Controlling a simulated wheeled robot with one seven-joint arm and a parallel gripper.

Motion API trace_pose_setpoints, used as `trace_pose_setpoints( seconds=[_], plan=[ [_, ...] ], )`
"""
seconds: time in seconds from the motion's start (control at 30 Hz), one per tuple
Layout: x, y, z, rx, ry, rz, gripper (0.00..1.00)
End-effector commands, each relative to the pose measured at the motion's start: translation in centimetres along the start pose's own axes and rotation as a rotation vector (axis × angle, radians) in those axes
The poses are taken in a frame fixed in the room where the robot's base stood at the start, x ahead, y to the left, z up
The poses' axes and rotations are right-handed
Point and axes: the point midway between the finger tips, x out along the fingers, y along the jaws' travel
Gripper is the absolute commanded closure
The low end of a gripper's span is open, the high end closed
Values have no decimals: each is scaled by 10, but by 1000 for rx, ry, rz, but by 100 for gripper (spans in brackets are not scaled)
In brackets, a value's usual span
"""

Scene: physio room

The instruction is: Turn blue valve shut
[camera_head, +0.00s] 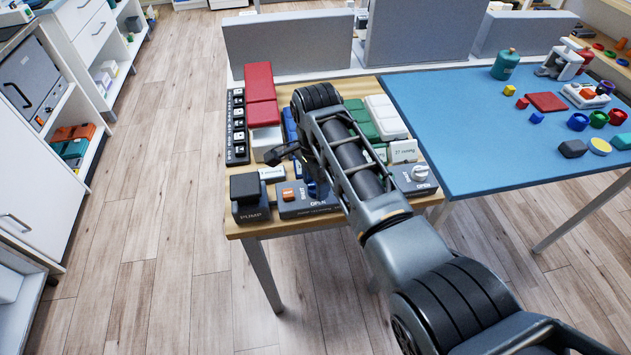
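A dark valve panel (295,208) sits at the table's front edge with the labels SHUT and OPEN. The blue valve (318,191) is a small blue knob on this panel, partly covered by my arm. I cannot read its exact angle. My gripper (284,155) hangs behind and to the left of the valve, above the panel. Its fingers are dark, small and partly hidden, so I cannot tell their opening or any contact with the knob. An orange switch (289,194) is on the same panel, left of the valve.
A PUMP box (250,198) stands left of the panel. A white knob (419,173) is on a panel to the right. Red blocks (261,95), green blocks (359,121) and white blocks (385,116) fill the wooden table behind. A blue table (470,140) adjoins at right.

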Motion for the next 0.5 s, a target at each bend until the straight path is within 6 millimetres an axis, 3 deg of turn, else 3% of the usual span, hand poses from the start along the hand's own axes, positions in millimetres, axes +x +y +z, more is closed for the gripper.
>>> trace_pose_setpoints(
  seconds=[0.17,0.5],
  plan=[
    [1,0,1,-2,-1,1,35],
    [-5,0,1,-3,-1,1,35]
  ],
)
